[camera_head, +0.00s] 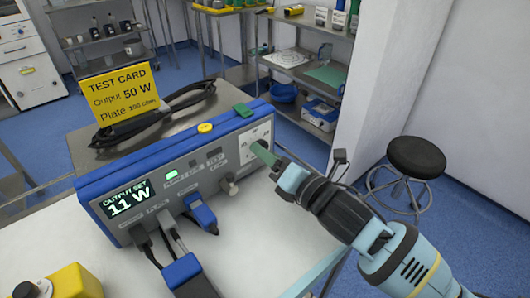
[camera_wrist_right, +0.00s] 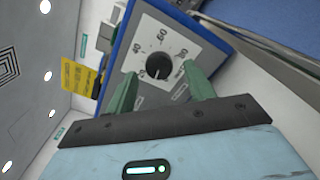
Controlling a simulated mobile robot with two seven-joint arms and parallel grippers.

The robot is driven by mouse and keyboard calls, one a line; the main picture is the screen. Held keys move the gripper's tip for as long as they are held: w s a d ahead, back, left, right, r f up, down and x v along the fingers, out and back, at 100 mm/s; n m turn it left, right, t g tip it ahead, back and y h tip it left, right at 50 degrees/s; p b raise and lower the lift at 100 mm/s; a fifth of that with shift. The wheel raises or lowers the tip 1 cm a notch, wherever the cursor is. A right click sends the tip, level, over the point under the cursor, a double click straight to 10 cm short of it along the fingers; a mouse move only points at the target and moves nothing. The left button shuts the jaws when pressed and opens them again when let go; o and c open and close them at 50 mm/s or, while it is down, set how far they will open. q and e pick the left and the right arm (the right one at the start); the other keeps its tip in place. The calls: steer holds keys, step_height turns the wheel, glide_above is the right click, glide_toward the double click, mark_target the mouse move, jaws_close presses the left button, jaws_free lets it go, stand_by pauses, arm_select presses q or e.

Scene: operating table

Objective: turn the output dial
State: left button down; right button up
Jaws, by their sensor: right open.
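A blue and grey generator (camera_head: 170,170) stands on the white table. Its display (camera_head: 127,198) reads "OUTPUT SET 11 W". The yellow test card (camera_head: 118,95) on top reads "Output 50 W"; its plate line is small. My right gripper (camera_head: 265,152) is at the white dial panel (camera_head: 250,137) at the unit's right end, where it hides the dial in the head view. In the right wrist view the black output dial (camera_wrist_right: 159,66) shows between and beyond the two green fingers of my open right gripper (camera_wrist_right: 162,84), with gaps on both sides. My left gripper is not in view.
A yellow box (camera_head: 75,283) stands at the near left. A black stool (camera_head: 416,158) stands right.

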steer(key=shift+w+a, duration=0.45)
steer(key=shift+w, duration=0.25)
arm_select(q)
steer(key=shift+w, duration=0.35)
arm_select(e)
steer(key=shift+c, duration=0.2)
steer(key=c, duration=0.9)
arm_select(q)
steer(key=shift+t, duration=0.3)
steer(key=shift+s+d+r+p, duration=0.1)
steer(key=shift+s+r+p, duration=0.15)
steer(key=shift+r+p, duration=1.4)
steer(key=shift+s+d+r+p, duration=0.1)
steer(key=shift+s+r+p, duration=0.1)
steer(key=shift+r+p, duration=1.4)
arm_select(e)
steer(key=shift+a+r+m+p, duration=0.1)
steer(key=shift+m+p, duration=0.05)
steer(key=shift+m, duration=1.6)
steer(key=shift+r+m+p, duration=0.1)
steer(key=shift+m+p, duration=0.05)
steer(key=shift+m, duration=1.6)
steer(key=shift+c, duration=0.2)
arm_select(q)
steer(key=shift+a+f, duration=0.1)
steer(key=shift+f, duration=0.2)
